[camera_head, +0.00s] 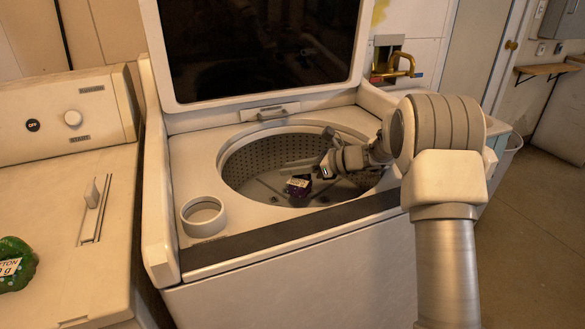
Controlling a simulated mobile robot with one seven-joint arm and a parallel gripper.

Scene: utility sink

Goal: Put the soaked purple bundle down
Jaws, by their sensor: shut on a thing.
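The purple bundle (298,190) is small and dark, with a pale label on its upper side. It is inside the open drum (250,158) of a top-loading washing machine. My gripper (314,178) reaches into the drum from the right and is shut on the bundle's right side. The fingertips are small and dark here, so the exact contact is hard to see. I cannot tell whether the bundle touches the drum floor or hangs just above it.
The washer's dark lid (262,45) stands open behind the drum. A round white ring (203,217) is on the washer top at front left. A second machine (75,225) stands at left, with a green labelled bundle (17,262) on it. Floor is open at right.

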